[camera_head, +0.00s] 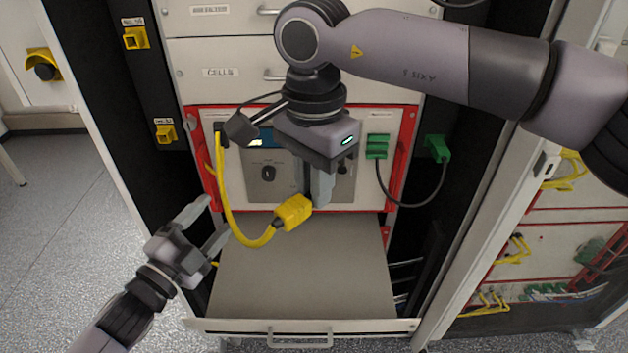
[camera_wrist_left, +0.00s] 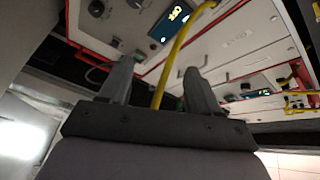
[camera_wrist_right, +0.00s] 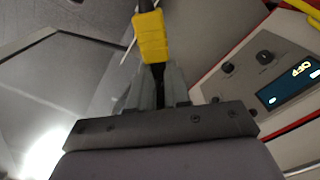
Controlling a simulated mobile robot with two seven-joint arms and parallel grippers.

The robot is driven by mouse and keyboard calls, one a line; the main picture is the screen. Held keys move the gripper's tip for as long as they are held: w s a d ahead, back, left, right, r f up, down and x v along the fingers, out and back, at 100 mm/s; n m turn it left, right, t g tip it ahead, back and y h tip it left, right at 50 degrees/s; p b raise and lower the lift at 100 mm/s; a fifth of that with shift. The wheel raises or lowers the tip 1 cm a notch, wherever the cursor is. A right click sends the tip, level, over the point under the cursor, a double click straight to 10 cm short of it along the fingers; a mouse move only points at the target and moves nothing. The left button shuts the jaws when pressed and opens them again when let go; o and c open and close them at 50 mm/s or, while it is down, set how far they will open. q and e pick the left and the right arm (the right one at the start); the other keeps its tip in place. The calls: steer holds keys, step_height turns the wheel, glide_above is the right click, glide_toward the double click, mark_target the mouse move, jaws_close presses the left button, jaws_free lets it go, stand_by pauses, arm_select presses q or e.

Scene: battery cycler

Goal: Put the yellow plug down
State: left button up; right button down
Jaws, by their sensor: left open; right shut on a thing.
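The yellow plug (camera_head: 294,212) hangs at the fingertips of my right gripper (camera_head: 318,196), which is shut on it above the back part of the pulled-out grey shelf (camera_head: 300,280). In the right wrist view the plug (camera_wrist_right: 151,36) sits at the tips of the closed fingers (camera_wrist_right: 158,80). Its yellow cable (camera_head: 228,200) loops down from the red-framed unit and up to the plug. My left gripper (camera_head: 212,222) is open and empty at the shelf's left side. In the left wrist view the cable (camera_wrist_left: 172,65) passes behind the open fingers (camera_wrist_left: 158,85).
The red-framed unit (camera_head: 262,190) stands behind the shelf, with green plugs (camera_head: 377,146) at its right. Yellow sockets (camera_head: 165,132) are on the left black post. The shelf surface is bare. A second rack with cables stands at the right.

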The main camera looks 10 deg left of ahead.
arm_select(q)
steer(key=s+f+n+g+y, duration=0.1)
steer(key=s+f+n, duration=0.1)
steer(key=f+n, duration=0.1)
steer(key=s+f+n+g+y, duration=0.1)
steer(key=s+f+n, duration=0.1)
steer(key=f, duration=0.3)
steer(key=s+f+n+g+y, duration=0.1)
steer(key=s+f+n, duration=0.2)
steer(key=f, duration=0.2)
steer(key=shift+s+d+n+g, duration=0.25)
steer(key=shift+d+n+g, duration=0.05)
steer(key=s+f+n+g, duration=0.1)
steer(key=s+f+n, duration=0.1)
steer(key=s+f, duration=0.1)
steer(key=s+d+f+n+g, duration=0.1)
steer(key=s+f, duration=0.1)
steer(key=s, duration=0.1)
steer(key=s+f+n+g+y, duration=0.1)
steer(key=s+f+n, duration=0.1)
steer(key=s+f, duration=0.1)
steer(key=shift+s+d+f+n+g, duration=0.2)
steer(key=shift+d+f+n+g, duration=0.1)
steer(key=shift+d, duration=0.1)
steer(key=c, duration=0.4)
steer(key=shift+s+a+f, duration=0.1)
steer(key=shift+s+f, duration=0.05)
steer(key=shift+s, duration=0.05)
